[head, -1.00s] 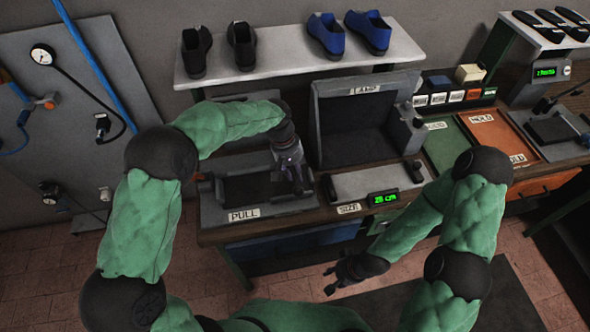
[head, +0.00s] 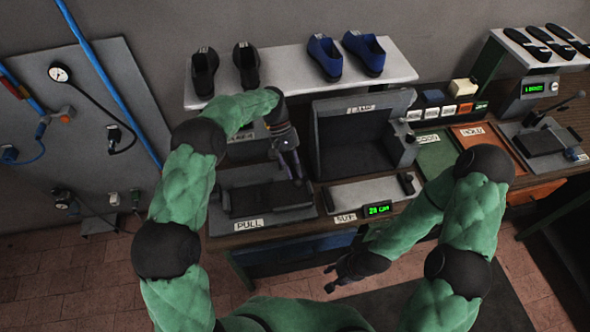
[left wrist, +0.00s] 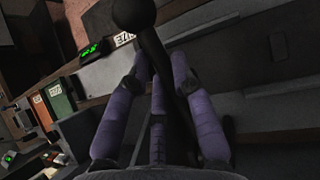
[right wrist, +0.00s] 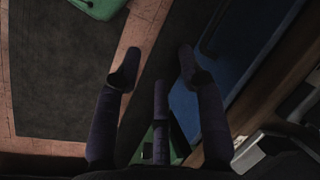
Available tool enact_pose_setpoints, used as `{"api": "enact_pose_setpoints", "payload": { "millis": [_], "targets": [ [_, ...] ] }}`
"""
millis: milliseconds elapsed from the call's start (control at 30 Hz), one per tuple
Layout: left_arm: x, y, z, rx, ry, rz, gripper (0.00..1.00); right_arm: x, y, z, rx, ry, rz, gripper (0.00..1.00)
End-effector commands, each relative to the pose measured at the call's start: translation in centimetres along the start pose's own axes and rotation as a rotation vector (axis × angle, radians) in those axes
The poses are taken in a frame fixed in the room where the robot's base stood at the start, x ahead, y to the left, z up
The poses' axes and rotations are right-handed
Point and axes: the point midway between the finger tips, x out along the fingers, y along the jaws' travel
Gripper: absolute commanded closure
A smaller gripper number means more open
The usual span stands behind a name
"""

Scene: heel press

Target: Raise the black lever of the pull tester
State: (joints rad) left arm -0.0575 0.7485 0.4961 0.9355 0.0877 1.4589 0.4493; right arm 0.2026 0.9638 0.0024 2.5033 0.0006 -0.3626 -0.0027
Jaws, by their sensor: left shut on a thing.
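The pull tester (head: 232,206) is the grey and black unit with the PULL label, at the left of the bench. Its black lever (left wrist: 134,14) shows in the left wrist view as a dark shaft with a ball knob, running between my purple fingers. My left gripper (head: 297,180) is shut on this lever, above the tester's right side; it also shows in the left wrist view (left wrist: 157,70). I cannot make out the lever clearly in the head view. My right gripper (head: 333,279) hangs in front of the bench, open and empty in the right wrist view (right wrist: 156,62).
The lamp box (head: 350,115) and the size gauge (head: 355,193) stand right of the tester. A shelf (head: 290,88) with black and blue shoes is behind. Green (head: 436,157) and orange (head: 478,138) trays lie farther right. A hose board (head: 90,100) is on the left wall.

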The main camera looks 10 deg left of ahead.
Motion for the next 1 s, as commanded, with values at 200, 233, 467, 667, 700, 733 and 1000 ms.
{"api": "enact_pose_setpoints", "payload": {
  "millis": [200, 233, 467, 667, 700, 733, 1000],
  "targets": [
    [-0.4, 0.1, 0.0, -0.002, -0.011, 0.002, 1.00, -0.2, -0.1, 0.0, 0.000, 0.000, 0.000, 0.60],
    [-0.4, 0.1, 0.0, -0.002, -0.011, 0.002, 1.00, -0.2, -0.1, 0.0, 0.000, 0.000, 0.000, 0.60],
    [-0.5, 0.1, 0.0, -0.002, -0.011, 0.002, 1.00, -0.2, -0.1, 0.0, 0.000, 0.000, 0.000, 0.60],
    [-0.5, 0.1, 0.0, -0.002, -0.010, 0.003, 1.00, -0.1, 0.0, -0.1, 0.019, -0.005, 0.002, 0.97],
    [-0.5, 0.1, 0.0, -0.002, -0.010, 0.003, 1.00, -0.1, 0.0, -0.3, 0.039, -0.011, 0.004, 1.00],
    [-0.5, 0.1, 0.0, -0.002, -0.010, 0.003, 1.00, 0.0, 0.0, -0.4, 0.062, -0.019, 0.006, 1.00],
    [-0.5, 0.1, 0.0, -0.002, -0.009, 0.003, 1.00, 0.9, -0.1, -2.3, 0.500, -0.165, 0.044, 1.00]
  ]
}}
